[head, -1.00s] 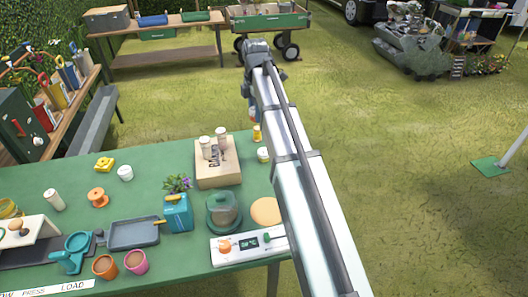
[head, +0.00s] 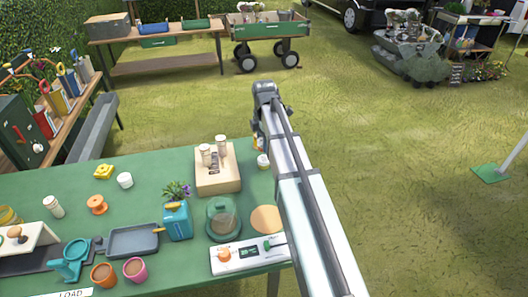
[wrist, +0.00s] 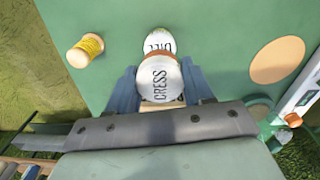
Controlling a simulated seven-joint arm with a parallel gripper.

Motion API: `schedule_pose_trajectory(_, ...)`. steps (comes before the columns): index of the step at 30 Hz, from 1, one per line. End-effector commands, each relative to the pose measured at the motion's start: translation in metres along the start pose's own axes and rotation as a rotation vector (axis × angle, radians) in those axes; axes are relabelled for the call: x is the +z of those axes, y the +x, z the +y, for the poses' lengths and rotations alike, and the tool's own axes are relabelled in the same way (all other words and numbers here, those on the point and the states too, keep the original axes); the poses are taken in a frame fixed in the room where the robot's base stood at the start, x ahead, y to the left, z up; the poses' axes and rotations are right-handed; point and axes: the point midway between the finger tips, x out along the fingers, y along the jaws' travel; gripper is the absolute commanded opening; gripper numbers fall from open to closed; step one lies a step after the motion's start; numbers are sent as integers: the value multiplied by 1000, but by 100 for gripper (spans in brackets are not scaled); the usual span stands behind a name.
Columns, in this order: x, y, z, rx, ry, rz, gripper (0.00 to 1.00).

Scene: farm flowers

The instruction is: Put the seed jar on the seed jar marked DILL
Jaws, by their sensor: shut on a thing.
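My gripper (wrist: 157,88) is shut on a seed jar marked CRESS (wrist: 160,80), with a blue-grey finger on either side of it. The jar's white lid faces the wrist camera. The seed jar marked DILL (wrist: 158,40) shows just beyond it in the wrist view, partly hidden by the CRESS jar; I cannot tell the height gap between them. In the head view the DILL jar (head: 263,161) stands near the green table's right edge. My gripper (head: 258,140) is just above and behind it there, mostly hidden by my arm.

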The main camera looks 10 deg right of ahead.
Motion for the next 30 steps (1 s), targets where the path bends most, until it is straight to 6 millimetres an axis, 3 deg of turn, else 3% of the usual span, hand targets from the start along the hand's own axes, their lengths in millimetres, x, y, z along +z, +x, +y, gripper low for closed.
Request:
schedule_pose_trajectory(15, 0, 45, 0, 0, 0, 0, 21)
schedule_pose_trajectory(27, 0, 49, 0, 0, 0, 0, 21)
schedule_pose_trajectory(28, 0, 49, 0, 0, 0, 0, 52)
schedule_pose_trajectory(30, 0, 49, 0, 0, 0, 0, 59)
